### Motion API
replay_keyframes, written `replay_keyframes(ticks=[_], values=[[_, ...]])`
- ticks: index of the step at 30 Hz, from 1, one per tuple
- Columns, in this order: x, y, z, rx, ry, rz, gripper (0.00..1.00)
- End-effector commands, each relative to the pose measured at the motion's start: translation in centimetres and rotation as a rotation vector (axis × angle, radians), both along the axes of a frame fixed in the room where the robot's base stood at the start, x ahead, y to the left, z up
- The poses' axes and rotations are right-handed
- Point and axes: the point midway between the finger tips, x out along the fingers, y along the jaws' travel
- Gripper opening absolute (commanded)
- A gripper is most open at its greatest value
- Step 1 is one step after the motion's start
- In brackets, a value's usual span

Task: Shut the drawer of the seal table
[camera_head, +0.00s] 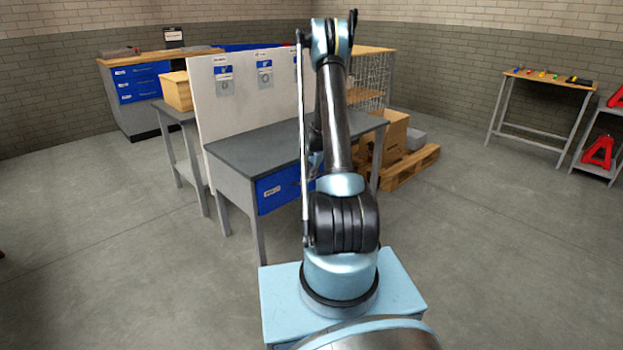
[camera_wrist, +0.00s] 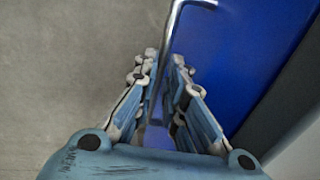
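The seal table (camera_head: 262,146) has a dark grey top and stands left of centre in the head view. Its blue drawer (camera_head: 270,192) shows below the top, partly hidden by my arm. I cannot tell how far out the drawer is. In the wrist view the blue drawer front (camera_wrist: 235,60) fills the upper right. Its bent metal handle (camera_wrist: 173,22) runs down between the fingers of my gripper (camera_wrist: 163,62). The fingers are drawn close together on either side of the handle and appear shut on it. In the head view the gripper is mostly hidden behind my arm.
A white board (camera_head: 240,105) rises behind the table. A wooden pallet with boxes (camera_head: 410,170) stands to its right. A blue-drawered workbench (camera_head: 140,85) is at the back left.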

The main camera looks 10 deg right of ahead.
Motion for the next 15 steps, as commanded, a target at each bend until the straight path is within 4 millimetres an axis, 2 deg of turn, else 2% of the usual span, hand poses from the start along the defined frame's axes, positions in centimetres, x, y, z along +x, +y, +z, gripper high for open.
replay_keyframes(ticks=[1,2,3,15], values=[[0.52,0.29,0.07,0.004,-0.009,0.002,0.21],[0.52,0.29,0.05,0.004,-0.009,0.002,0.28],[0.49,0.28,0.05,0.003,-0.008,0.002,0.3],[0.23,0.13,0.3,0.002,-0.006,0.001,0.3]])
